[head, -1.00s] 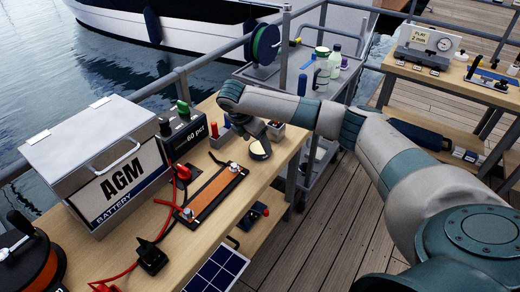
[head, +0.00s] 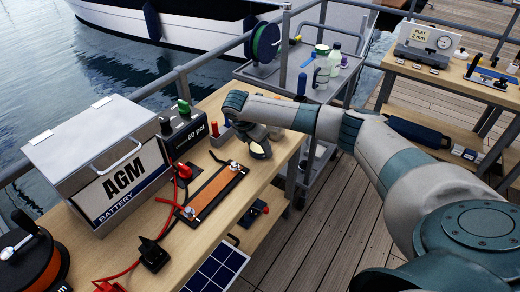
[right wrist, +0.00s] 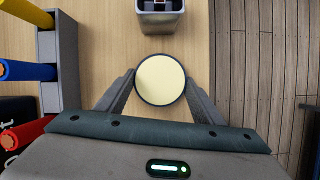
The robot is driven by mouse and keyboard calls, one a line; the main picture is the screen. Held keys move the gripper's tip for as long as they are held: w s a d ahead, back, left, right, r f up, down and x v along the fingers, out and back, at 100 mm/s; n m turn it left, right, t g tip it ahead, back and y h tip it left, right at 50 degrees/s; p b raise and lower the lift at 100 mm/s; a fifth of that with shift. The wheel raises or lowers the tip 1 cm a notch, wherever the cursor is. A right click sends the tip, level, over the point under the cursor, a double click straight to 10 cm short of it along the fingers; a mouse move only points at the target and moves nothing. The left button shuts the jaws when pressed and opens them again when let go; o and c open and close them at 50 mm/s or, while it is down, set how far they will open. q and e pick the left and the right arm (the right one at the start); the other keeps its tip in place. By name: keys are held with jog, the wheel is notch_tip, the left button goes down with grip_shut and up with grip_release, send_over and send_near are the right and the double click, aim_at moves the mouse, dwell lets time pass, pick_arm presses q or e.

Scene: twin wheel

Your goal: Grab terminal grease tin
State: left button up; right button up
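The terminal grease tin is a small round tin with a pale cream top and a dark rim. In the right wrist view the tin (right wrist: 160,79) sits between the two fingertips of my right gripper (right wrist: 160,84), with little or no gap on either side. Whether the fingers press on it is not clear. In the head view the tin (head: 259,153) is at the table's right edge, partly hidden by my right gripper (head: 257,145), which reaches down over it. My left gripper is not in view.
A small grey bin (right wrist: 160,18) stands just beyond the tin. A grey holder (right wrist: 50,60) with coloured handles is to its left. An orange-brown strip with metal studs (head: 215,190) lies nearer, and the AGM battery box (head: 100,165) stands to the left.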

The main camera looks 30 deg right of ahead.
aim_at(258, 147)
jog(key=shift+r, duration=0.15)
